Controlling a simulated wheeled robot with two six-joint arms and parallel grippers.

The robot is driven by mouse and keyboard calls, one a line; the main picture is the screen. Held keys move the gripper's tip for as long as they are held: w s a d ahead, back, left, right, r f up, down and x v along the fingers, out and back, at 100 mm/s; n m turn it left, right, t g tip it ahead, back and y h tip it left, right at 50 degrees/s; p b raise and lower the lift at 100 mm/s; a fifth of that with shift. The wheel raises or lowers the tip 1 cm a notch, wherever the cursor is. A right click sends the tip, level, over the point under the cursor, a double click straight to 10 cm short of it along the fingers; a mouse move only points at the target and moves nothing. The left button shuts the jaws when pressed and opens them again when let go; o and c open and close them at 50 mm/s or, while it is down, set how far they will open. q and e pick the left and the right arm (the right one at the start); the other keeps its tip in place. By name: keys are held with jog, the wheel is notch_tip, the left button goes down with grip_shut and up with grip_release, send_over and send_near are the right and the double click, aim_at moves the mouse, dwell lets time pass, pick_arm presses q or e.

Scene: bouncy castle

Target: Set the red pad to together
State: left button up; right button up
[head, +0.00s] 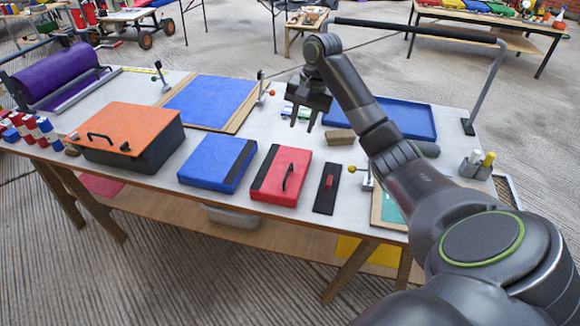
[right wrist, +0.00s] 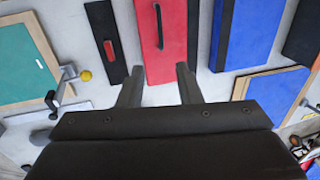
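The red pad (head: 290,175) lies flat on the white-topped table, with a black strip along its left edge and a black handle on top. The blue pad (head: 210,160), with a black strip on its right edge, lies to its left across a narrow gap. My right gripper (head: 304,114) is above the table behind the red pad, fingers apart and empty. In the right wrist view, its two fingers (right wrist: 160,88) point toward the near edge of the red pad (right wrist: 165,60), not touching it as far as I can tell; the blue pad (right wrist: 248,35) is to the right. My left gripper is out of view.
A black strip with a red handle (head: 327,189) lies right of the red pad. A dark box with an orange lid (head: 125,125) stands left of the blue pad. A wood-framed blue board (head: 208,100) and a blue tray (head: 400,118) are behind.

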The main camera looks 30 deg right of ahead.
aim_at(288, 171)
jog(key=f, duration=0.5)
jog(key=w+a+f, duration=0.1)
jog(key=f, duration=0.5)
jog(key=w+a+f, duration=0.1)
jog(key=f, duration=0.4)
jog(key=shift+w+a+f, duration=0.1)
jog(key=shift+w+f, duration=0.15)
jog(key=shift+f, duration=0.15)
grip_shut()
